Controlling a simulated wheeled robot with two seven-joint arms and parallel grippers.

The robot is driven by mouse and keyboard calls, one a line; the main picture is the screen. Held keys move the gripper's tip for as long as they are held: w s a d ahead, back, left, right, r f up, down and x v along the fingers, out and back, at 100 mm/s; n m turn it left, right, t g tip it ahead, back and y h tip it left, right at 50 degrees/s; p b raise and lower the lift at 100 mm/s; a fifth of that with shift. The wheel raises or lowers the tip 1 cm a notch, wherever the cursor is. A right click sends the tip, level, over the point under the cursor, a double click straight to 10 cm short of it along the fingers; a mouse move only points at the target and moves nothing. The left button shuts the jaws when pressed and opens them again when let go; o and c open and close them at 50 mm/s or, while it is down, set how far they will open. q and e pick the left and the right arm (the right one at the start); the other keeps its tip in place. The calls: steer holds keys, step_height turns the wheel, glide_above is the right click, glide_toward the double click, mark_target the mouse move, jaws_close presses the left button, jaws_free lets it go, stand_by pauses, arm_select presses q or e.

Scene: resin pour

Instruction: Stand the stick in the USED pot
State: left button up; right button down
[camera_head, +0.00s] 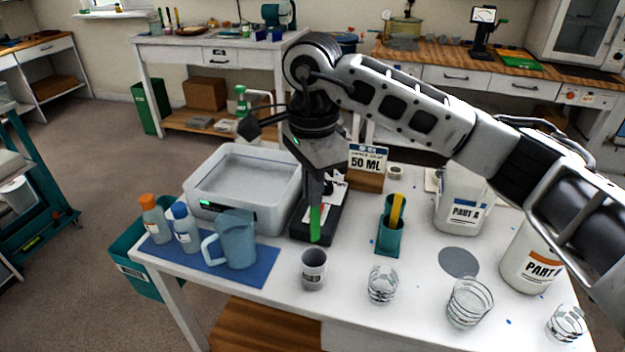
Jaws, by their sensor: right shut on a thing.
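My right gripper (316,203) comes down from the arm on the right and is shut on a green stick (316,225). The stick hangs upright, its lower end just behind and above the rim of the small grey pot. This pot (313,278) has a dark label, too small to read with certainty but resembling USED, and stands near the table's front edge. The stick appears outside the pot, in front of a black device (299,228) on the table. My left gripper is not in view.
A blue jug (236,240) and two bottles stand on a blue mat at left. A green holder (388,238) with a yellow stick stands right of the pot. A pale tub (245,180) sits behind.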

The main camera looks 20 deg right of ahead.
mark_target(313, 240)
steer(key=shift+f+b, duration=0.8)
steer(key=shift+f, duration=0.75)
step_height(313, 240, down, 3)
steer(key=shift+r+b, duration=0.15)
steer(key=shift+b, duration=1.1)
step_height(313, 240, down, 2)
steer(key=shift+b, duration=0.8)
steer(key=shift+f+b, duration=0.6)
steer(key=shift+f, duration=0.05)
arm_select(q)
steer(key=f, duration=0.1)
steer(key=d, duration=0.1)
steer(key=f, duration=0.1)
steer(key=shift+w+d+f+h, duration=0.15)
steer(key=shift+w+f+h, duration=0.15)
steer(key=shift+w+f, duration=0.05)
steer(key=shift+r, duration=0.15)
arm_select(e)
steer(key=c, duration=1.5)
jaws_free()
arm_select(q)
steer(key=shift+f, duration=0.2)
